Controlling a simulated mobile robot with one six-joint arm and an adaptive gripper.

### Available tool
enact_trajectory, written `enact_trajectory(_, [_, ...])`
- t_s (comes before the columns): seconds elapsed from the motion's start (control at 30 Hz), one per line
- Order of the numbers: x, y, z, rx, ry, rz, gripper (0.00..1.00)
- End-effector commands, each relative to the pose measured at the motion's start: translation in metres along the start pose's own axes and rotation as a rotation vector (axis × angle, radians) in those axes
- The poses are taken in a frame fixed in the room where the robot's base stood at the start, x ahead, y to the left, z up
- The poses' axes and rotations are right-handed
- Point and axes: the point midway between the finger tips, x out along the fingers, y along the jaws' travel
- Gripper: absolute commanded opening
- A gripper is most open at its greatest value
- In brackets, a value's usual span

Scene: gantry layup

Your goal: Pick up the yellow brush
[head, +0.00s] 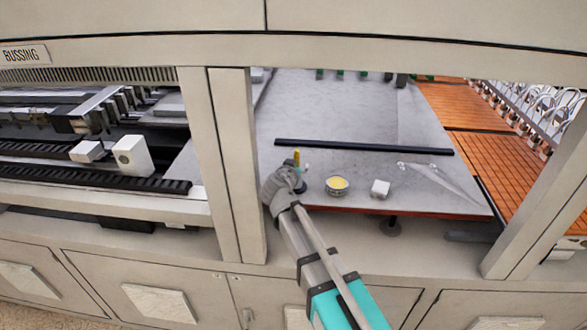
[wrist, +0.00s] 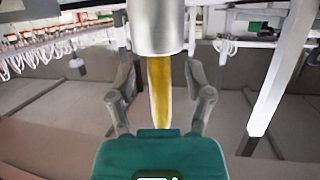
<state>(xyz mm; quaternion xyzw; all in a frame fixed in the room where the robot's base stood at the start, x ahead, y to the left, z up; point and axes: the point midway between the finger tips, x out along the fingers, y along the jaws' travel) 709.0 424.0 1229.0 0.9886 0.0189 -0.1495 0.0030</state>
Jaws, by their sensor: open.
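The yellow brush (head: 297,156) shows in the head view as a small upright yellow piece at the front left of the grey table. My gripper (head: 298,172) is right at it and hides its lower part. In the wrist view the yellow brush (wrist: 160,92) runs down the middle between the two fingers. My gripper (wrist: 160,75) is open, with a finger on each side of the brush and a visible gap to both. A silver cylinder (wrist: 157,25) covers the brush's upper end in that view; I cannot tell whether it is a cup.
A small bowl with yellow contents (head: 337,187) and a white block (head: 380,188) stand right of my gripper. A long black bar (head: 363,147) lies behind on the grey table (head: 345,105). A pale frame post (head: 236,165) rises close on the left.

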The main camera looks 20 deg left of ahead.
Motion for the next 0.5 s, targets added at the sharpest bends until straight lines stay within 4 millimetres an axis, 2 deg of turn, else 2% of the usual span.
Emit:
enact_trajectory(0.2, [-0.0002, -0.0001, 0.0000, 0.000, 0.000, 0.000, 0.66])
enact_trajectory(0.27, [-0.0002, -0.0001, 0.0000, 0.000, 0.000, 0.000, 0.57])
enact_trajectory(0.5, [-0.0002, -0.0002, 0.0001, 0.000, 0.000, 0.000, 0.12])
